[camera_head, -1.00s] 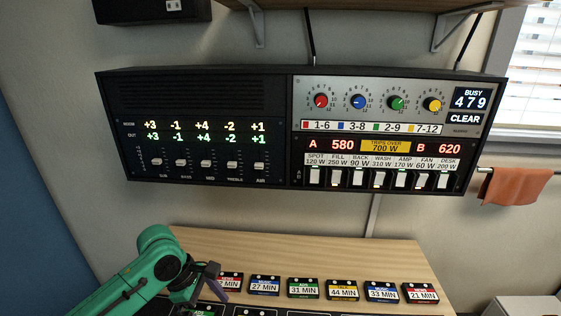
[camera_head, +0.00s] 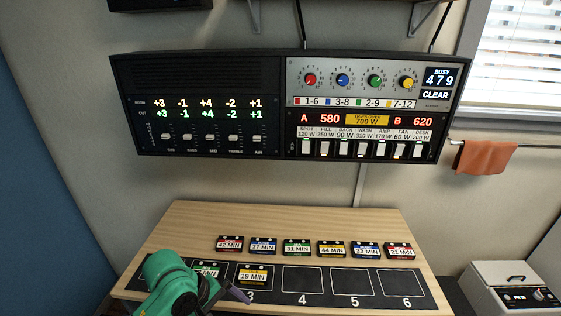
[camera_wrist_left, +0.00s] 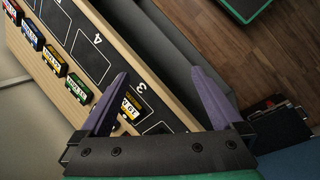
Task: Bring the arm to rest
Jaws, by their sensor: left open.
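My left arm (camera_head: 165,283) comes in at the lower left of the head view, over the front of the wooden desk. Its gripper (camera_head: 238,293) is near slot 3 of the black strip, partly hidden by the arm. In the left wrist view the two purple fingers of the left gripper (camera_wrist_left: 160,75) are spread wide with nothing between the tips. The yellow 19 MIN block (camera_head: 254,276) lies in slot 3, and also shows past one finger in the wrist view (camera_wrist_left: 130,106). My right gripper is not in view.
Several coloured minute blocks (camera_head: 297,247) stand in a row behind the strip. A green block (camera_head: 208,269) lies left of slot 3, partly covered by my arm. Slots 4 to 6 (camera_head: 354,283) are empty. A control panel (camera_head: 290,105) hangs on the wall; a white box (camera_head: 510,292) stands at right.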

